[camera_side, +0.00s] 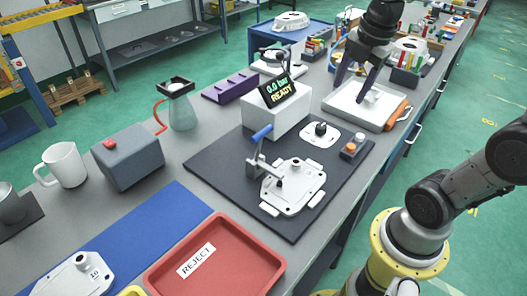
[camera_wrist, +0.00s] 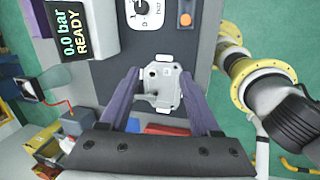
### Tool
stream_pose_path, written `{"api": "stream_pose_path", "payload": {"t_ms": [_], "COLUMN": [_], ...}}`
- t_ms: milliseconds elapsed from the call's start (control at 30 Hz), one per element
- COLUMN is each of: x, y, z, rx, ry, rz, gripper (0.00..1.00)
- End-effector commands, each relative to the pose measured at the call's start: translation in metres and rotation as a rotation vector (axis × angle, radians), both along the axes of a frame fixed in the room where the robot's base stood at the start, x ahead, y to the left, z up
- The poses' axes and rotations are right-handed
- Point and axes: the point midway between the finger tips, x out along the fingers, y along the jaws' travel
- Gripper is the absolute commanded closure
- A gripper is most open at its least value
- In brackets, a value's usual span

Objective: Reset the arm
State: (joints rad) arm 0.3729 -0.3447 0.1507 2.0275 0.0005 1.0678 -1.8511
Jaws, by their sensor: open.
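My gripper (camera_side: 352,90) hangs from the arm at the upper right of the side view, over or near a white tray (camera_side: 345,103). Its height above the tray is hard to tell. In the wrist view the two purple-grey fingers of my gripper (camera_wrist: 160,74) are spread apart with nothing held between them. A pale metal casting (camera_side: 294,186) lies on the dark mat under a clamp with a blue handle (camera_side: 261,133). In the wrist view this casting (camera_wrist: 163,86) appears between the fingers, farther off below them.
A grey box with a display reading "0.0 bar READY" (camera_side: 279,90) stands behind the casting. A red REJECT tray (camera_side: 243,262) is at the front. Another casting (camera_side: 75,278) lies at lower left.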

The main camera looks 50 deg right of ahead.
Motion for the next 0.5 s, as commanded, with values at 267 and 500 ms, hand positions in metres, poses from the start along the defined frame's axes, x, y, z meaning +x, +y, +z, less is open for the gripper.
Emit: {"api": "stream_pose_path", "payload": {"t_ms": [267,500], "x": [-0.048,-0.08], "y": [0.075,0.098], "z": [0.006,-0.01], "rx": [0.152,0.362], "ry": [-0.202,-0.279], "rz": [-0.337,-0.753], "gripper": [0.36,0.36]}}
